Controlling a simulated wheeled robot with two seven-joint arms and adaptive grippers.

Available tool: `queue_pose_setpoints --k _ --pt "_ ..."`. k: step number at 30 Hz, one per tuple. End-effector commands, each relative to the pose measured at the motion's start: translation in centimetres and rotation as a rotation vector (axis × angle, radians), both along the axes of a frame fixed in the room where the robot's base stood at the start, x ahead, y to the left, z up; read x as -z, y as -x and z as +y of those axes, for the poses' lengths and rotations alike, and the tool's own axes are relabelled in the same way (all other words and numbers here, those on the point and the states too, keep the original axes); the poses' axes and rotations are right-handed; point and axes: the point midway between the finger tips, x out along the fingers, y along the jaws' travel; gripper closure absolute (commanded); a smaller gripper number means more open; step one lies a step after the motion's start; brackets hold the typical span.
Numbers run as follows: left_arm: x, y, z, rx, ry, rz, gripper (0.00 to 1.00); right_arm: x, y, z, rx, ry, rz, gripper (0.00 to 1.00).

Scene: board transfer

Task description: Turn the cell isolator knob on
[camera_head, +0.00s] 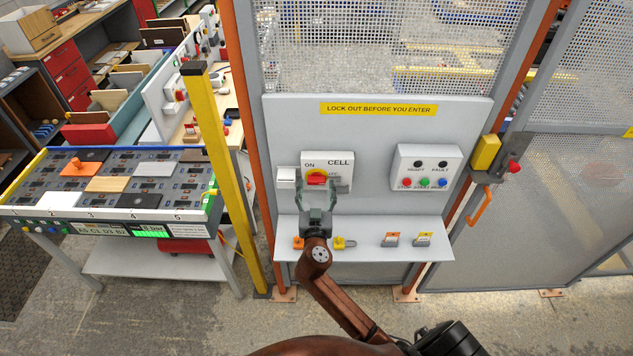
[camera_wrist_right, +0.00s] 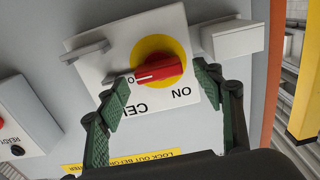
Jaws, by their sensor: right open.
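The cell isolator knob (camera_head: 316,178) is a red handle on a yellow disc, on a white plate marked CELL and ON. In the right wrist view, upside down, the red knob (camera_wrist_right: 160,70) lies roughly level, its white-marked end at the lettering opposite ON, which is partly hidden. My right gripper (camera_head: 322,187) is open in front of the plate, fingers either side of the knob. In the right wrist view, the green finger pads of the gripper (camera_wrist_right: 160,93) stand apart with the knob beyond them, not clasped. My left gripper is not in view.
A small white box (camera_head: 286,178) sits left of the plate. A button box (camera_head: 428,167) is to the right. Below, a shelf (camera_head: 365,251) carries padlocks and tags. A yellow post (camera_head: 225,170) and a board table (camera_head: 45,211) stand left.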

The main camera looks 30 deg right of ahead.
Motion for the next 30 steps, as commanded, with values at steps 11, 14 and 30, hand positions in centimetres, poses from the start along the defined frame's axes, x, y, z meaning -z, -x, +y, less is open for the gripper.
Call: queue_pose_setpoints --k 11,14,30 --pt "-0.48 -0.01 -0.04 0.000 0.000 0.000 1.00 0.09 -1.53 -0.99 0.001 -0.001 0.002 0.39" --pt "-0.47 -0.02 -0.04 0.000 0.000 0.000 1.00 0.10 -1.51 -0.98 0.001 -0.001 0.002 0.39" --pt "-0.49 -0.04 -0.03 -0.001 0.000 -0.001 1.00 0.10 -1.49 -0.98 0.001 -0.001 0.002 0.76"
